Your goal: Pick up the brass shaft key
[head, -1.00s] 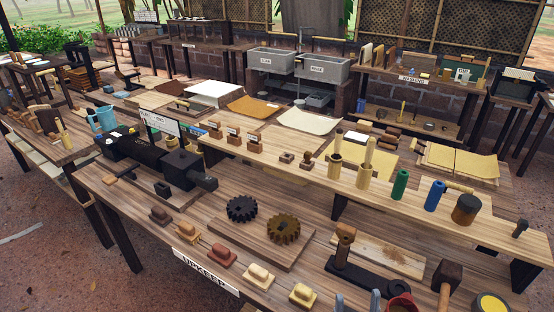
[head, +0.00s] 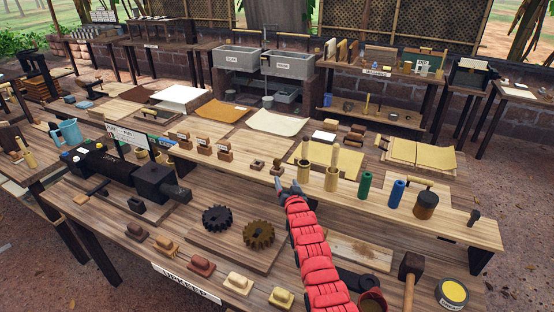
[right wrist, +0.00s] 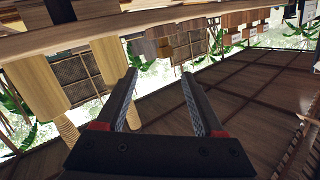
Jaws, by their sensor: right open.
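I cannot make out the brass shaft key for certain in either view. Two small brown blocks with something on top, one (head: 257,164) left of the other (head: 277,167), sit on the raised shelf. A black gear (head: 216,219) and a bronze-brown gear (head: 258,234) lie on a wooden board below. My right gripper (head: 289,184), on its red-sleeved arm, is in front of the shelf edge in the head view, near the blocks. In the right wrist view, its jaws (right wrist: 160,75) are apart with nothing between them. My left gripper is not in view.
Wooden cylinders (head: 331,178), a green cylinder (head: 365,186) and a blue one (head: 396,193) stand along the shelf (head: 470,227). A black machine (head: 155,180) is at left. A mallet (head: 411,265) and yellow-topped tin (head: 452,293) are at front right.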

